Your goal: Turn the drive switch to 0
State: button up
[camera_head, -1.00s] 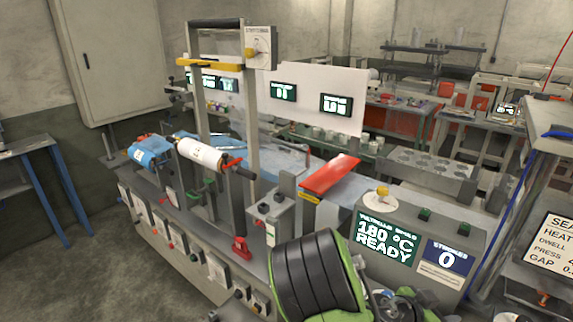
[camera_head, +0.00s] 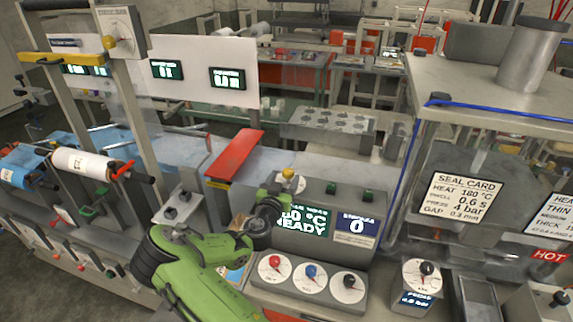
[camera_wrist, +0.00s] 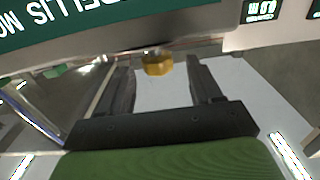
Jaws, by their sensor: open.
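A yellow knob (camera_head: 288,173) on a white dial plate sits on top of the grey console (camera_head: 325,196), above the "180 °C READY" display. I cannot read its label, so I cannot tell whether it is the drive switch. My gripper (camera_head: 277,190) is at this knob, partly hidden by my green arm. In the wrist view the yellow knob (camera_wrist: 157,66) shows between the two dark fingers of my gripper (camera_wrist: 160,80), with gaps on both sides. The fingers are open and hold nothing. The knob's pointing direction is unclear.
Another yellow-knobbed dial (camera_head: 109,42) is on the upright frame at left. A red flap (camera_head: 235,157) lies left of the console. Below are red (camera_head: 275,262), blue (camera_head: 311,270) and black (camera_head: 348,281) dial knobs. A sealing station with a seal card (camera_head: 462,200) stands right.

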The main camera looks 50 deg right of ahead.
aim_at(287, 175)
jog(key=x, duration=0.1)
jog(key=p+x, duration=0.1)
jog(key=x, duration=0.1)
jog(key=shift+s+r, duration=0.2)
jog(key=shift+r, duration=0.1)
jog(key=shift+w+d+f, duration=0.2)
jog(key=shift+w+d, duration=0.15)
jog(key=shift+d, duration=0.15)
jog(key=shift+s, duration=0.1)
jog(key=c, duration=0.9)
